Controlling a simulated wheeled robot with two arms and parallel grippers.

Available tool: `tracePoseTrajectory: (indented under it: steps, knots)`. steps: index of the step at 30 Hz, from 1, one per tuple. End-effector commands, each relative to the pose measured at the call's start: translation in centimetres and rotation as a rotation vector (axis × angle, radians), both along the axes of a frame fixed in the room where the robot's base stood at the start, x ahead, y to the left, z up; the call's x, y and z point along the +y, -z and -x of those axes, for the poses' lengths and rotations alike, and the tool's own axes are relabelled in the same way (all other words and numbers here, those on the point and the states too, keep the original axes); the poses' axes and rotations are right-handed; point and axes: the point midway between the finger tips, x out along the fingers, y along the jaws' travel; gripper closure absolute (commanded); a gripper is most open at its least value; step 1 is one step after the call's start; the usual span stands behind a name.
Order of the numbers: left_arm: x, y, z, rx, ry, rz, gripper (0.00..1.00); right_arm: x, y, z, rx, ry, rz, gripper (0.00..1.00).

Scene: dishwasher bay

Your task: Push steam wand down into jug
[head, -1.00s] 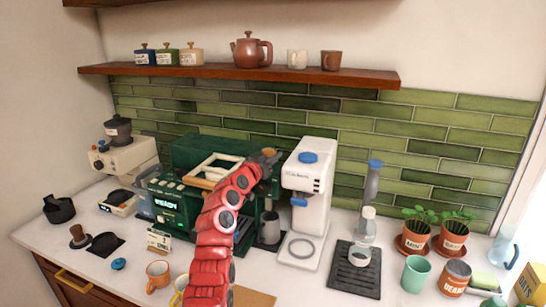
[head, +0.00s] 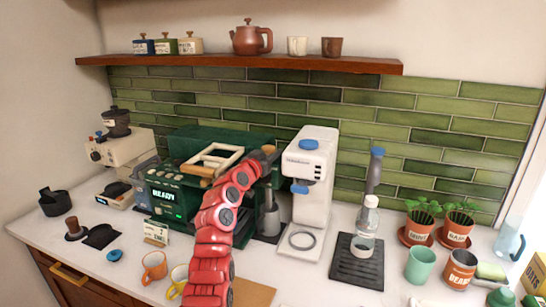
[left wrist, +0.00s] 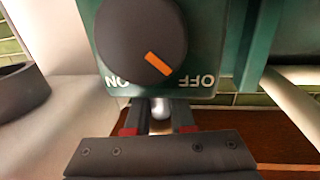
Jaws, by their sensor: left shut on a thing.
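My left gripper (head: 265,156) reaches to the right front of the green coffee machine (head: 160,200). In the left wrist view its fingers (left wrist: 160,125) are shut on a thin silver rod, seemingly the steam wand (left wrist: 160,106), just below a black knob (left wrist: 142,40) with an orange mark. The knob sits on a green panel with upside-down ON and OFF labels. The grey jug (head: 270,222) stands upright below my gripper, right of the machine. How deep the wand tip is in the jug I cannot tell. My right gripper is out of view.
A white coffee machine (head: 309,180) stands close to the right of the jug. A dark tray (head: 352,270) with a bottle (head: 367,222) lies farther right. A wooden shelf (head: 240,66) runs above.

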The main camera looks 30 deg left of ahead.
Motion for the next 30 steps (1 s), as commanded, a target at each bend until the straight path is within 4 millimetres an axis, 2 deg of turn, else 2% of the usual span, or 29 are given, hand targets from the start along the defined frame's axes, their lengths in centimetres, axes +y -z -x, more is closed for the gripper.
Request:
tracePoseTrajectory:
  steps: [6, 7, 11, 12, 23, 30]
  knots:
    - [0.0, -0.2, 0.0, 0.000, 0.000, 0.000, 1.00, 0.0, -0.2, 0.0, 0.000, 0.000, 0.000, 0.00]
    - [0.0, -0.2, 0.0, 0.000, 0.000, 0.000, 0.75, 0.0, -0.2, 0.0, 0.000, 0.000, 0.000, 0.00]
    - [0.0, -0.2, 0.0, 0.001, 0.000, 0.000, 0.51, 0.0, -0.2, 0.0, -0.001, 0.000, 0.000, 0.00]
    - [0.0, -0.2, 0.0, 0.001, 0.000, 0.000, 0.49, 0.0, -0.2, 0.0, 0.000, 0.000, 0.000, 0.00]
    - [0.0, 0.0, 0.3, 0.001, 0.000, 0.000, 0.49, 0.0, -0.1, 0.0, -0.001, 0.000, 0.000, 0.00]
    - [-0.2, 0.1, 3.0, -0.001, -0.002, -0.003, 0.49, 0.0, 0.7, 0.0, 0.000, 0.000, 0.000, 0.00]
